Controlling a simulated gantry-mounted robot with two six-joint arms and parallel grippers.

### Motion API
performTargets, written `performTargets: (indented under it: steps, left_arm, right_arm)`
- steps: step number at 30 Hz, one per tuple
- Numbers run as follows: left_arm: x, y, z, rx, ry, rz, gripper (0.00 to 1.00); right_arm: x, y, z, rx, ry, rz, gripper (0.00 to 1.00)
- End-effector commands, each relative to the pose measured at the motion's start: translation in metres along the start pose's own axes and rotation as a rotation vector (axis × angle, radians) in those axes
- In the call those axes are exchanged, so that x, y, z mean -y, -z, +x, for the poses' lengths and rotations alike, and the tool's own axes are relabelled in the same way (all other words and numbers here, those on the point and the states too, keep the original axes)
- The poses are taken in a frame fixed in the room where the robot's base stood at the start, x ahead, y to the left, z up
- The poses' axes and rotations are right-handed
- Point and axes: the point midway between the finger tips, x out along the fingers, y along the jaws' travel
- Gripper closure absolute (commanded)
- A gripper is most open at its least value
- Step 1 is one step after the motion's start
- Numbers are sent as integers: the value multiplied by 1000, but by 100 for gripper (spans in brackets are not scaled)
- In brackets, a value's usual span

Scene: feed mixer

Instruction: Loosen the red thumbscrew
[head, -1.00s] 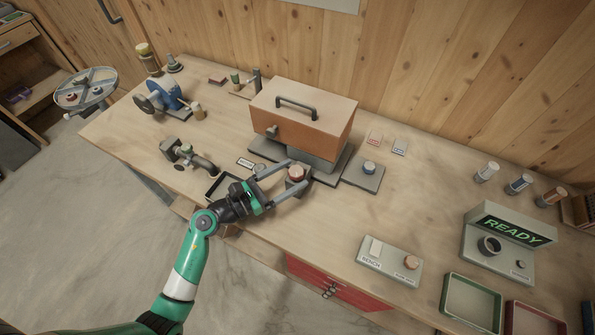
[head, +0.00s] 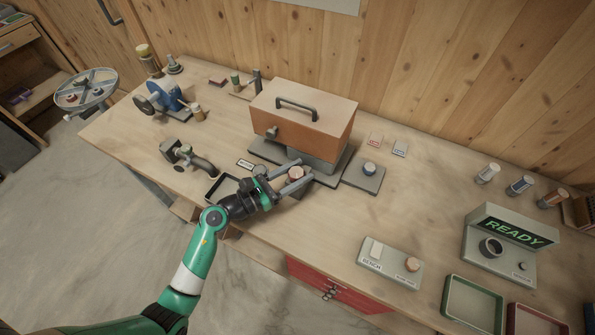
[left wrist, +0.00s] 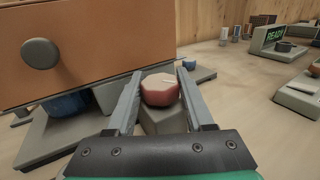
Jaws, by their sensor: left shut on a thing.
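The red thumbscrew (head: 296,173) is a faceted knob with a pale mark on top, seated on a small grey block in front of the orange feed mixer box (head: 301,117). It also shows large in the left wrist view (left wrist: 160,90). My left gripper (head: 297,176) reaches in from the left with one finger on each side of the thumbscrew, shut on it. In the left wrist view my left gripper's fingers (left wrist: 159,88) flank the knob. My right gripper is not in view.
A grey base with a blue knob (head: 369,168) stands to the right of the mixer. A black-rimmed tray (head: 218,190) lies near the left arm. A switch panel (head: 390,262), a READY display (head: 513,232) and a green tray (head: 472,303) stand at the right.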

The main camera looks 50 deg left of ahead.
Motion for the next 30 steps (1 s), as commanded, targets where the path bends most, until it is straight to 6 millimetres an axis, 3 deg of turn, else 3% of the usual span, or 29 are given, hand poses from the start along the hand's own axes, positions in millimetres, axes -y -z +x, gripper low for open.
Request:
performTargets:
  steps: [11,24,30]
  left_arm:
    - [1,-4,1,0,-81,-6,100]
    - [2,-7,2,-2,-416,-3,100]
    - [1,-3,2,1,-581,-1,100]
  right_arm:
    - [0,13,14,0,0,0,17]
    - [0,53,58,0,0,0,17]
    - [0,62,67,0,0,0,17]
